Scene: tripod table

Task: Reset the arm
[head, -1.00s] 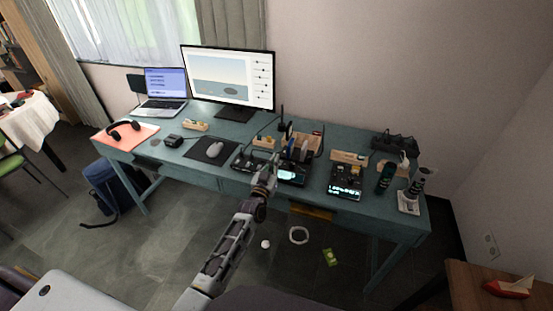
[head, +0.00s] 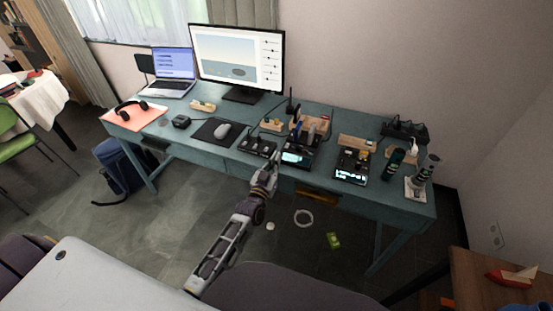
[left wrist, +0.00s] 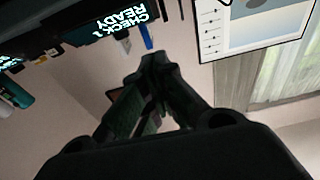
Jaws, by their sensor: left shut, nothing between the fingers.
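My left arm (head: 232,240) reaches up from the bottom of the head view toward the front edge of the teal desk (head: 205,153). Its gripper (head: 274,160) is shut and empty. In the head view its tips overlap the desk's front edge, close to the small black devices; I cannot tell the exact gap. In the left wrist view the dark fingers (left wrist: 153,62) meet at their tips with nothing between them. My right gripper is not in view.
The desk bears a monitor (head: 237,59), a laptop (head: 168,71), a mouse (head: 223,130), headphones (head: 131,107) and a lit device (head: 296,158). A wooden table (head: 480,277) stands at lower right.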

